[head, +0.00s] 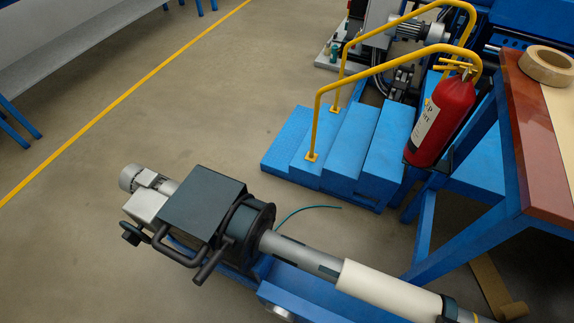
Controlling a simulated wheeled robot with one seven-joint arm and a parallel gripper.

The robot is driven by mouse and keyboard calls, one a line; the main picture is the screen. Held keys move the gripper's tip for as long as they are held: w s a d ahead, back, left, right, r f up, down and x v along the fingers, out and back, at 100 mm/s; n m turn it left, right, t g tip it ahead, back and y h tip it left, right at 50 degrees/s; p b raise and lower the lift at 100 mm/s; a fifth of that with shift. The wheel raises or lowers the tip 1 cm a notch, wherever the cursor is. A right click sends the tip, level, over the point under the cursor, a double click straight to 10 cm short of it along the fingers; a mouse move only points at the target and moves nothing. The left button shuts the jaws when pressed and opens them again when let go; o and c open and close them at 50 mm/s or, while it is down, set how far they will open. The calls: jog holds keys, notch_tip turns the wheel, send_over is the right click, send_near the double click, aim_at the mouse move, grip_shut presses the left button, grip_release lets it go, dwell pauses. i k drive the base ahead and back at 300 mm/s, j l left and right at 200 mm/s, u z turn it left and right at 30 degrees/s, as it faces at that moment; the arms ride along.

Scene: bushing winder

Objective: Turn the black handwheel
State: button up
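A small black handwheel (133,233) shows at the left end of the winder's headstock, below the grey motor (140,180). It is small and dark, and I cannot make out its rim and hub clearly. The headstock has a dark box-shaped housing (200,205) with black bent handle bars (185,255) on its near side. A round dark chuck (255,225) at its right end holds a grey shaft (300,252) carrying a white sleeve (388,290). My gripper is not in view.
Blue steps (335,150) with yellow handrails (385,65) stand behind the winder. A red fire extinguisher (443,120) is beside a brown-topped table (540,140) at right. A thin green hose (305,209) lies behind the shaft. Floor left of the handwheel is clear.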

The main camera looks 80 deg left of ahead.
aim_at(134, 235)
jog(key=u, duration=3.7)
jog(key=z, duration=3.85)
jog(key=k+j, duration=0.1)
jog(key=k, duration=0.35)
jog(key=k+j+u, duration=0.1)
jog(key=k, duration=0.35)
jog(key=k+j, duration=0.15)
jog(key=k, duration=0.3)
jog(key=k+j+u, duration=0.1)
jog(key=k, duration=0.35)
jog(key=k+j, duration=0.25)
jog(key=k, duration=0.2)
jog(key=k+j+u, duration=0.1)
jog(key=k, duration=0.35)
jog(key=j, duration=0.1)
